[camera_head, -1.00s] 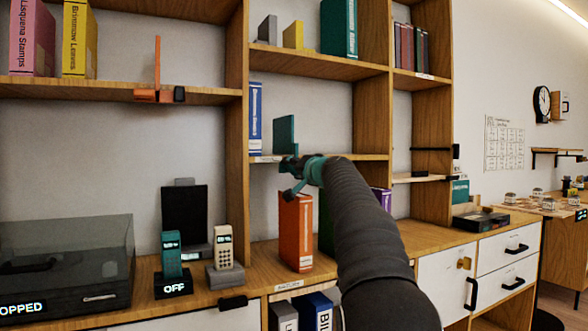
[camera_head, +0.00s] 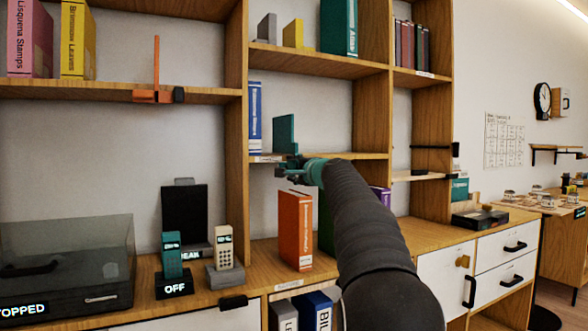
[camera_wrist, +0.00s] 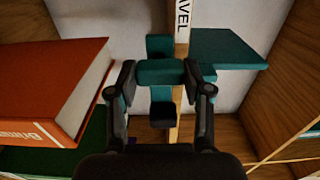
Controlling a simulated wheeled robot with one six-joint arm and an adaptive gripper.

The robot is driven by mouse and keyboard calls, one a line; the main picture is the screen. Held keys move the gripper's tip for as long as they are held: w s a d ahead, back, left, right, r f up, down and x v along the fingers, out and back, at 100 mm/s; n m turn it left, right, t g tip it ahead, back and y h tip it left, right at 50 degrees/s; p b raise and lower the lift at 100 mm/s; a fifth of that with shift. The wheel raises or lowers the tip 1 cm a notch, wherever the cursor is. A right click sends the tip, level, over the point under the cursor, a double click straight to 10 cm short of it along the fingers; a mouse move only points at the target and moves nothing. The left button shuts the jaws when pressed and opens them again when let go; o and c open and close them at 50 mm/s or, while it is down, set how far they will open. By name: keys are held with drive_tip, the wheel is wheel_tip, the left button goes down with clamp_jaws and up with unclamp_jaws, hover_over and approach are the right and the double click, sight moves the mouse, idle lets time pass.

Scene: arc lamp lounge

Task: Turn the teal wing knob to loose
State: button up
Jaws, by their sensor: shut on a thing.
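The teal wing knob (camera_wrist: 160,72) shows in the wrist view as a bar lying crosswise between my fingers. My gripper (camera_wrist: 160,85) is shut on the wing, one dark finger at each end. In the head view my gripper (camera_head: 290,168) is at the middle shelf's front edge, and the knob is largely hidden there. The knob belongs to a teal clamp with an upright plate (camera_head: 285,133) standing on the shelf. In the wrist view the plate (camera_wrist: 225,49) lies right of the shelf edge. No loose or tight mark on the knob is readable.
An orange book (camera_head: 296,232) stands below the shelf, close to my gripper; in the wrist view it (camera_wrist: 60,85) is at left. A blue book (camera_head: 255,118) stands left of the plate. An orange clamp (camera_head: 157,92) sits on the left shelf. Wooden uprights flank the bay.

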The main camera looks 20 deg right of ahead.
idle(0.4)
drive_tip(key=o, duration=1.2)
drive_tip(key=shift+c, duration=0.2)
drive_tip(key=shift+s, duration=0.1)
drive_tip(key=s, duration=1.1)
drive_tip(key=shift+s+d, duration=0.2)
drive_tip(key=shift+s, duration=0.2)
drive_tip(key=shift+a, duration=0.1)
